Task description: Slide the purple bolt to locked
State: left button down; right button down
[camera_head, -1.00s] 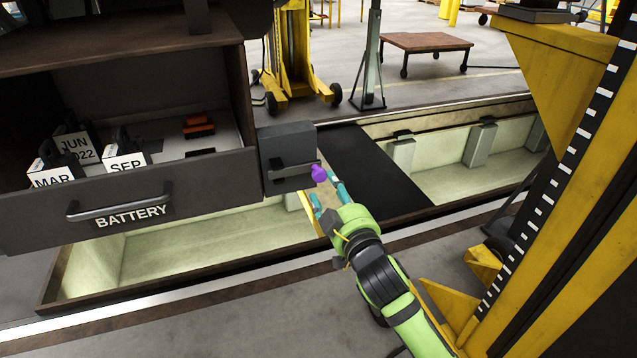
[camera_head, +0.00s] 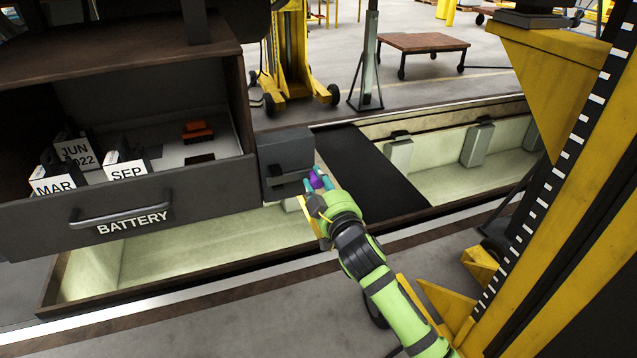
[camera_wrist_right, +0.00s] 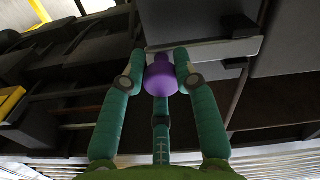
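The purple bolt (camera_head: 316,181) shows as a rounded purple knob at the front of a dark grey box (camera_head: 287,150) beside the battery drawer. In the right wrist view the knob (camera_wrist_right: 161,77) sits between the two teal fingertips, with a grey bar (camera_wrist_right: 205,50) just beyond it. My right gripper (camera_head: 317,178) reaches in from the lower right, its fingertips against both sides of the knob; it looks shut on it. The fingers partly hide the knob and the bolt's slot in the head view. My left gripper is not in view.
The open drawer (camera_head: 190,207) marked BATTERY stands to the left, holding labelled blocks and an orange item (camera_head: 197,131). A pit with a black cover plate (camera_head: 370,170) lies behind my right gripper. A yellow lifting column (camera_head: 560,200) stands close on the right.

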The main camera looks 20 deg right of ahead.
aim_at(291, 181)
jog(key=shift+f, duration=0.25)
jog(key=a, duration=0.2)
jog(key=a+b, duration=0.1)
jog(key=a, duration=0.2)
jog(key=shift+s+f, duration=0.15)
jog(key=shift+f, duration=0.05)
jog(key=c, duration=1.4)
grip_release()
jog(key=o, duration=0.4)
jog(key=shift+o, duration=0.2)
jog(key=shift+a+r, duration=0.1)
